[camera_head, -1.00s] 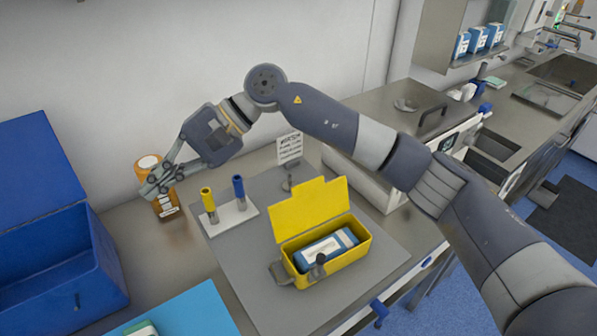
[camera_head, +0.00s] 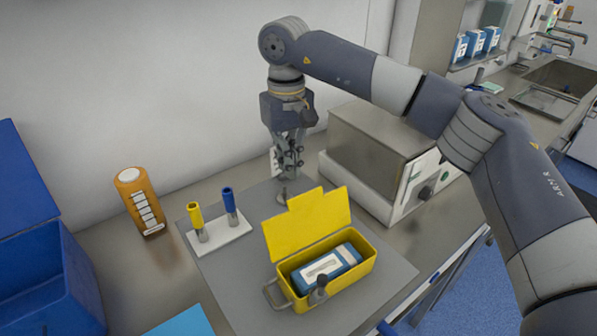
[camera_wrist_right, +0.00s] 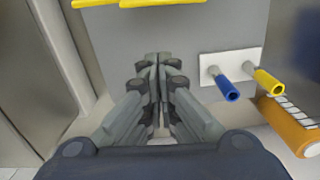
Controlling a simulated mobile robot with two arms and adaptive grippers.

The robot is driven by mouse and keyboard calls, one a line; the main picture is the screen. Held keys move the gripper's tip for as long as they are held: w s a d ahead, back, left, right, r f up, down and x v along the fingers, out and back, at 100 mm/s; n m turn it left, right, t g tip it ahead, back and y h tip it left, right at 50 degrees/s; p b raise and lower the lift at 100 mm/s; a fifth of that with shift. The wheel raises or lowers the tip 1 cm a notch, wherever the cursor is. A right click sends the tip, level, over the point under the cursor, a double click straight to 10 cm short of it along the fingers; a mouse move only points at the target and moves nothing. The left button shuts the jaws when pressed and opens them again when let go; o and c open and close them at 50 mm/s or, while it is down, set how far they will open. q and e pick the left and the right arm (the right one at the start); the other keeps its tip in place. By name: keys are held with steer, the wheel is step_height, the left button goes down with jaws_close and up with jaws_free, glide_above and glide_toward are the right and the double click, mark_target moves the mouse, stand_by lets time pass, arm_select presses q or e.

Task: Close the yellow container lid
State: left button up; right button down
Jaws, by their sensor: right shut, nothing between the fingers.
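The yellow container (camera_head: 345,279) stands on the grey mat with its lid (camera_head: 308,222) open, tilted up at the back. A blue and white box (camera_head: 327,268) lies inside it. A dark-topped grey piece (camera_head: 319,289) shows at its front side. My right gripper (camera_head: 287,176) points down behind the lid, a little to its left, and is shut and empty. In the right wrist view the gripper (camera_wrist_right: 157,60) is shut over the grey mat, and the yellow lid edge (camera_wrist_right: 165,3) shows at the top. My left gripper is not in view.
A white rack (camera_head: 221,238) with a yellow and a blue tube stands left of the container. An orange bottle (camera_head: 140,203) is further left, beside a blue bin (camera_head: 40,275). A metal device (camera_head: 375,150) stands behind right. Grey mat (camera_head: 225,290) is bare left of the container.

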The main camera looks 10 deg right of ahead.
steer(key=s, duration=0.1)
steer(key=s+p, duration=0.1)
steer(key=s+d+f+p, duration=0.1)
steer(key=shift+s, duration=0.3)
stand_by(0.4)
